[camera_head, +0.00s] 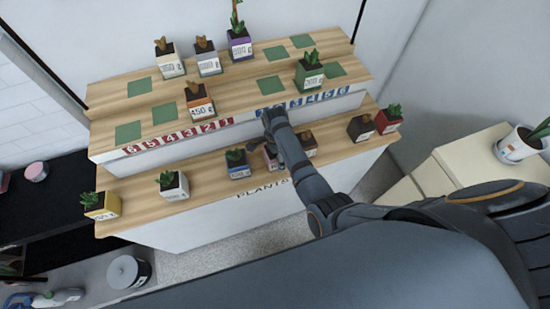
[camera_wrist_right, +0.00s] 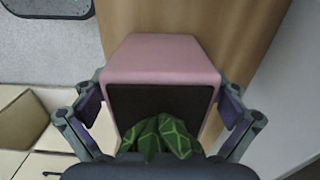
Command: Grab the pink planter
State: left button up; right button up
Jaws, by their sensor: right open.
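The pink planter (camera_wrist_right: 163,58) fills the middle of the right wrist view, with dark soil and a green patterned plant in it. It stands on the wooden lower shelf (camera_head: 140,191). In the head view it is mostly hidden by my right arm, with a small pinkish part (camera_head: 270,160) showing. My right gripper (camera_wrist_right: 161,92) is open, with one finger on each side of the planter. The fingers look close to its sides; I cannot tell if they touch. In the head view the right gripper (camera_head: 273,145) is over the lower shelf. My left gripper is not in view.
A blue planter (camera_head: 239,171) stands left of the gripper and a brown one (camera_head: 307,150) close on its right. White (camera_head: 175,191) and yellow (camera_head: 103,211) planters stand farther left, black (camera_head: 360,131) and red (camera_head: 388,125) ones farther right. More planters stand on the upper steps.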

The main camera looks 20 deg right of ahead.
jog(key=c, duration=1.6)
jog(key=shift+r, duration=0.1)
jog(key=shift+r, duration=0.1)
